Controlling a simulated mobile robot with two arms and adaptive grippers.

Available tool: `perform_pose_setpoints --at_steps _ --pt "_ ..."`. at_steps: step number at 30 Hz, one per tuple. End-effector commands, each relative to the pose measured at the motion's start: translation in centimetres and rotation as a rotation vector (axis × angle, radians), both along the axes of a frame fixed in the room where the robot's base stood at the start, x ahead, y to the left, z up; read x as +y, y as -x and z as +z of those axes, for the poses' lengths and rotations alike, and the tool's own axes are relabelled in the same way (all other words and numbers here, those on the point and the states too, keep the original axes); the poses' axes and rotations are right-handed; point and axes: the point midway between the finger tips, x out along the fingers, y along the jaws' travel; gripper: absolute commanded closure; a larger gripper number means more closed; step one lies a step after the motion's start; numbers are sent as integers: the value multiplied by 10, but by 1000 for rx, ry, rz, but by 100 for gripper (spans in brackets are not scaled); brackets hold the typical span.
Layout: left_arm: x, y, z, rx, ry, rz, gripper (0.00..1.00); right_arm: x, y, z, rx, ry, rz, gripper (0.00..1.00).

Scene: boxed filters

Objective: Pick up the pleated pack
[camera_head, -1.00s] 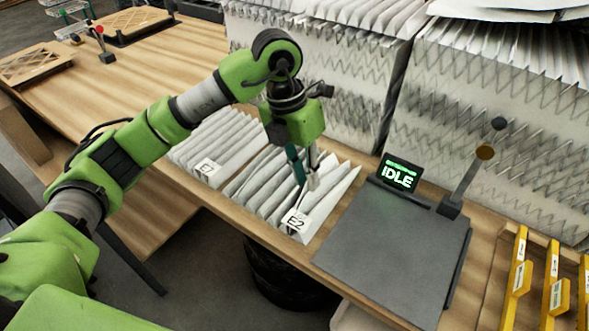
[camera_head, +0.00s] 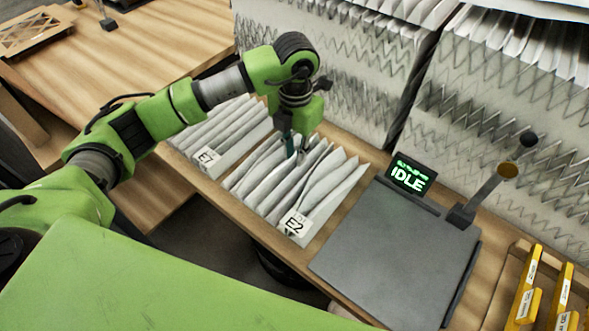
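A white pleated pack labelled E2 (camera_head: 318,199) lies on the wooden bench, left of the grey plate. A second white pleated pack labelled E7 (camera_head: 222,140) lies to its left. My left gripper (camera_head: 292,150) points down at the far edge of the E2 pack. Its fingertips are small and partly hidden against the pleats, so I cannot tell if they are open or touching the pack. My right gripper is not in view.
A grey plate (camera_head: 385,262) with a small screen reading IDLE (camera_head: 408,177) and a post (camera_head: 490,190) stands to the right. Large pleated stacks (camera_head: 510,110) line the back. Yellow-tabbed dividers (camera_head: 525,290) are at the lower right. The bench at the far left is mostly clear.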

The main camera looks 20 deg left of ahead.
Motion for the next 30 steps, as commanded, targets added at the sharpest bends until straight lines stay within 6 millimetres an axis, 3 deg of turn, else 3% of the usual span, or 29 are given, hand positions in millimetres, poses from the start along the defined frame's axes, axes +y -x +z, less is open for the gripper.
perform_pose_setpoints --at_steps 3,7,15,20,23,30 --pt "0 2 -7 4 1 1 83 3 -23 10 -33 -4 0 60" --pt "1 3 -23 6 0 0 83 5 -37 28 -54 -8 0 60" --pt "1 2 -53 0 1 -1 83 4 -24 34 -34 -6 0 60" --pt "1 2 -54 -1 1 -1 83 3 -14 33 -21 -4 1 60" --pt "2 2 -53 0 1 -1 100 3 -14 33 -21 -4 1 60" --pt "2 2 -53 -1 1 -1 100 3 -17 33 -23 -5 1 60"
